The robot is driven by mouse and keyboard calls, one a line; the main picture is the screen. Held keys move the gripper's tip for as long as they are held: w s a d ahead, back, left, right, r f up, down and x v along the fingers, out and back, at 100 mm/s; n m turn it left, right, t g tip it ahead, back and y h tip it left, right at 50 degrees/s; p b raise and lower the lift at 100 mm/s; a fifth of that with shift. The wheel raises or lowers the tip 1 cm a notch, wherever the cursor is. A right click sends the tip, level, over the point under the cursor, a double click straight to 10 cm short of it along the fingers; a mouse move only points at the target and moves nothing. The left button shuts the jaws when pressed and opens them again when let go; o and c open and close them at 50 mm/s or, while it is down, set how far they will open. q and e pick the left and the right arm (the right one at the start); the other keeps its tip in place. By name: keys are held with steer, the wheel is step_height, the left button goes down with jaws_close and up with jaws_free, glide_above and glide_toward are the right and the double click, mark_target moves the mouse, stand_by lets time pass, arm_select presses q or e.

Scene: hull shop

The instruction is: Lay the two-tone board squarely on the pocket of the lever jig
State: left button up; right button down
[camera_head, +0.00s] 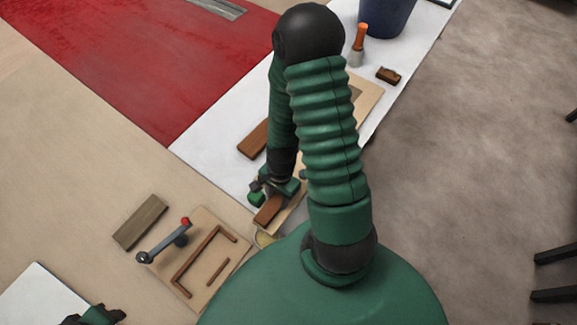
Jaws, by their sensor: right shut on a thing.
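The lever jig (205,281) lies at lower left of centre: a light wooden base with a brown raised frame around the pocket and a grey lever (163,245) with a red knob. The pocket looks empty. My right gripper (272,194) points down just up and right of the jig, shut on a brown board (268,211). The gripper hides part of this board, and I cannot make out two tones on it. My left gripper (96,316) is partly in view at the bottom left, and its opening is unclear.
A grey-brown board (140,222) lies left of the jig. Another brown piece (253,138) lies on the white strip. A light panel (370,96), a small brown block (388,75), an orange-handled tool (359,43) and a dark bucket (386,14) stand further back. Bare tabletop is at left.

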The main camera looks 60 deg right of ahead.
steer(key=d, duration=0.1)
steer(key=s+d, duration=0.1)
steer(key=d, duration=0.2)
steer(key=shift+s+d+r, duration=0.1)
steer(key=shift+s+d, duration=0.05)
steer(key=shift+s, duration=0.15)
steer(key=w+d, duration=0.3)
steer(key=d, duration=0.1)
steer(key=w+d+f+p, duration=0.1)
steer(key=w+d, duration=0.2)
steer(key=d, duration=0.1)
steer(key=w+d+p, duration=0.1)
steer(key=w+d, duration=0.2)
steer(key=shift+d+f, duration=0.25)
steer(key=shift+d, duration=0.15)
step_height(320, 180, down, 3)
steer(key=shift+w+f+p, duration=0.1)
steer(key=shift+w+p, duration=0.05)
steer(key=shift+p, duration=0.3)
steer(key=shift+d+f, duration=0.1)
steer(key=shift+f, duration=0.1)
steer(key=c, duration=0.9)
jaws_free()
steer(key=shift+o, duration=0.2)
